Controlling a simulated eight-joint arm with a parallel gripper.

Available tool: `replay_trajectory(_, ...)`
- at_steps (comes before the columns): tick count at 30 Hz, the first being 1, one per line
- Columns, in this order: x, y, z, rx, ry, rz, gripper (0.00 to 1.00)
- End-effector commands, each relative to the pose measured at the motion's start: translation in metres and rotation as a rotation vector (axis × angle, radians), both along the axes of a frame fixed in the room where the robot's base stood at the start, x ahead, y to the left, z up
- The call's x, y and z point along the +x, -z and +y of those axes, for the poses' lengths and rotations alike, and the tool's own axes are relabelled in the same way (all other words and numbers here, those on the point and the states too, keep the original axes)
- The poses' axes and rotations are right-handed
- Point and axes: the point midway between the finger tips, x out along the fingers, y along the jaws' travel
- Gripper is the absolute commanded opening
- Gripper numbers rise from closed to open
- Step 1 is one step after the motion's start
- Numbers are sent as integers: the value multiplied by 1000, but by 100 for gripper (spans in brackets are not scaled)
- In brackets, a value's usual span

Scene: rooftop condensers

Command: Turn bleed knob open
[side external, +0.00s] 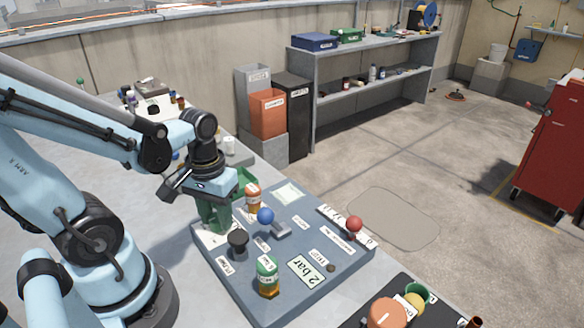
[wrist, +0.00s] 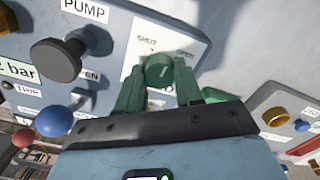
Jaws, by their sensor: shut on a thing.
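The bleed knob (wrist: 159,72) is a small dark green knob with a pale mark on its face, on a white plate (wrist: 136,52) lettered SHUT and OPEN. In the wrist view the lettering lies beyond the knob, SHUT to the left and OPEN to the right. My gripper (wrist: 159,82) has its green fingers shut on the knob, one on each side. In the side external view my gripper (side external: 214,222) points down at the panel (side external: 214,260)'s left corner, and its fingers hide the knob. I cannot tell exactly which word the mark points to.
A black PUMP knob (side external: 238,240) stands close beside my gripper.

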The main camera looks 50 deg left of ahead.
Motion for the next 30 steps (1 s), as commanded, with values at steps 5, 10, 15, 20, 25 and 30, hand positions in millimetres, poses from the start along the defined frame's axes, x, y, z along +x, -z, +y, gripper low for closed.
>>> replay_trajectory(5, 0, 1, 0, 2, 169, -4, 5)
replay_trajectory(10, 0, 1, 0, 2, 328, -4, 5)
replay_trajectory(15, 0, 1, 0, 2, 472, -4, 5)
replay_trajectory(20, 0, 1, 0, 3, 583, -4, 5)
replay_trajectory(25, 0, 1, 0, 3, 669, -4, 5)
replay_trajectory(30, 1, 1, 0, 3, 720, -4, 5)
